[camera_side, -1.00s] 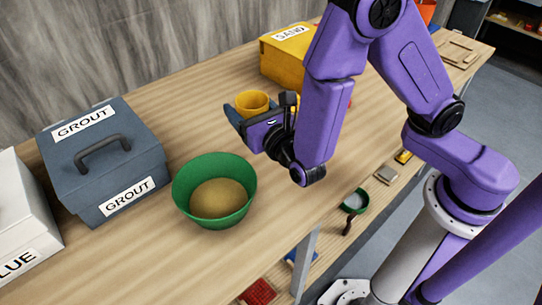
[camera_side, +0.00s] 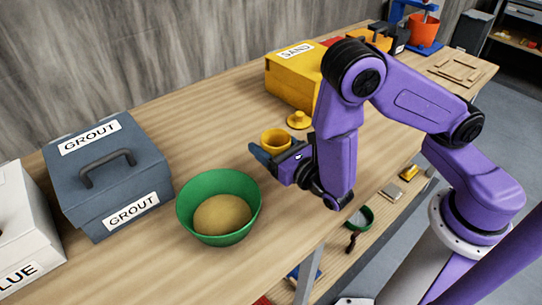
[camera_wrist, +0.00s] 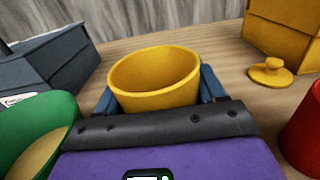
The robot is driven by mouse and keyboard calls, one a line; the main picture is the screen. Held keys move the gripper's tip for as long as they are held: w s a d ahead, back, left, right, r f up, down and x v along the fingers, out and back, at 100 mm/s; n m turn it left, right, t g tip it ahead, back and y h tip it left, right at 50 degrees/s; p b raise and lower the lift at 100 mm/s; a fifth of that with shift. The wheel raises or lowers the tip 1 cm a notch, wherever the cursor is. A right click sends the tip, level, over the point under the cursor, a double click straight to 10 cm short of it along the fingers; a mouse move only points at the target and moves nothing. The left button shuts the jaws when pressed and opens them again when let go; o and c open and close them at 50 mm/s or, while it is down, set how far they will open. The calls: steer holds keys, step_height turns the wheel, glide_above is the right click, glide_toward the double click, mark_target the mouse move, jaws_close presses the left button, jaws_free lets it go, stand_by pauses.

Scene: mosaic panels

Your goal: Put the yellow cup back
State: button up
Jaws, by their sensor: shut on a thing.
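The yellow cup (camera_side: 275,140) is between the blue fingers of my gripper (camera_side: 273,152), which is shut on it. In the wrist view the cup (camera_wrist: 155,80) is roughly upright, with its open rim showing and no contents visible inside. My gripper (camera_wrist: 158,92) grips it from both sides. I cannot tell whether the cup's base touches the table. The yellow SAND box (camera_side: 291,85) stands behind and to the right of the cup. A yellow knobbed lid (camera_side: 299,120) lies on the table between them; it also shows in the wrist view (camera_wrist: 270,73).
A green bowl (camera_side: 187,203) with a tan mound stands left of my gripper. The blue-grey GROUT box (camera_side: 145,170) is further left. A red container (camera_wrist: 303,135) is close on the right in the wrist view. The table behind the bowl is clear.

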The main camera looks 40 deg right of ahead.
steer(key=shift+f, duration=1.85)
steer(key=shift+f, duration=0.15)
steer(key=o, duration=1.1)
steer(key=shift+o, duration=0.2)
